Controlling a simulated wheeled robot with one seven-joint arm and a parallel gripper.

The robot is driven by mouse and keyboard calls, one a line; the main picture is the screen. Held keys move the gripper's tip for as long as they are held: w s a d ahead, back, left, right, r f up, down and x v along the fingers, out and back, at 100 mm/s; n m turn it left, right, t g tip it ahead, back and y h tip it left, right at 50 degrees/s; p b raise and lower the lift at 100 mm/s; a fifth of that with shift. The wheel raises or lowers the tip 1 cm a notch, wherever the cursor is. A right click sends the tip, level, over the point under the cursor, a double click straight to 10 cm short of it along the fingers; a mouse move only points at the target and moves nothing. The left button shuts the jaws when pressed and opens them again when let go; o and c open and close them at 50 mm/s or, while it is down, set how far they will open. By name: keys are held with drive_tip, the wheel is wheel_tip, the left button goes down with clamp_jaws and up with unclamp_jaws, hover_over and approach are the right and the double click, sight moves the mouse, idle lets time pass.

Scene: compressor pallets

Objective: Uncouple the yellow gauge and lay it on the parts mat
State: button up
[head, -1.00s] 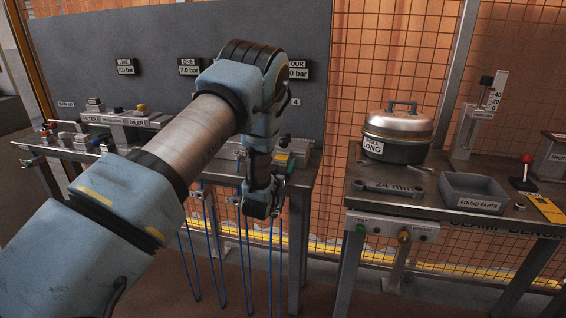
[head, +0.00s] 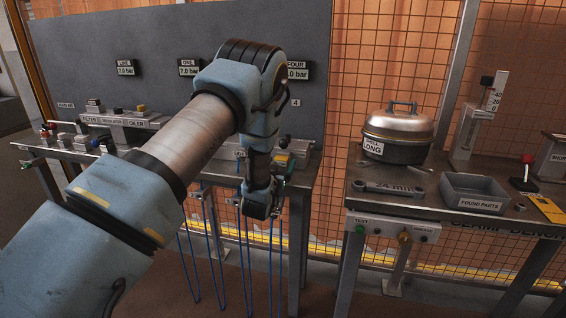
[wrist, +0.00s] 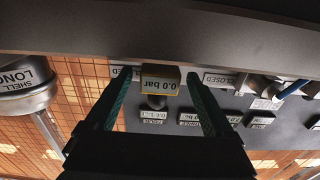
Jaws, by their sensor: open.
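The yellow gauge (wrist: 161,79) shows in the wrist view as a yellow-edged block reading 0.0 bar, upside down in that picture. My gripper (wrist: 158,76) is open, with one dark finger on each side of the gauge. I cannot tell whether either finger touches it. In the head view a small yellow block (head: 282,159) shows beside my wrist, at the right end of the bench; my arm hides much of that spot, and the fingertips are not clear there. I cannot make out a parts mat in either view.
The right bench holds a lidded pot (head: 399,135), a 24 mm spanner (head: 388,189), a grey found-parts tray (head: 474,190) and a yellow card (head: 548,208). A grey panel (head: 180,50) stands behind the left bench. Blue hoses (head: 215,250) hang below. A floor gap separates the benches.

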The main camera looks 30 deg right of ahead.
sight(280, 164)
drive_tip(key=shift+b, duration=0.3)
drive_tip(key=shift+c, duration=0.4)
clamp_jaws()
idle(0.6)
drive_tip(key=shift+v, duration=2.95)
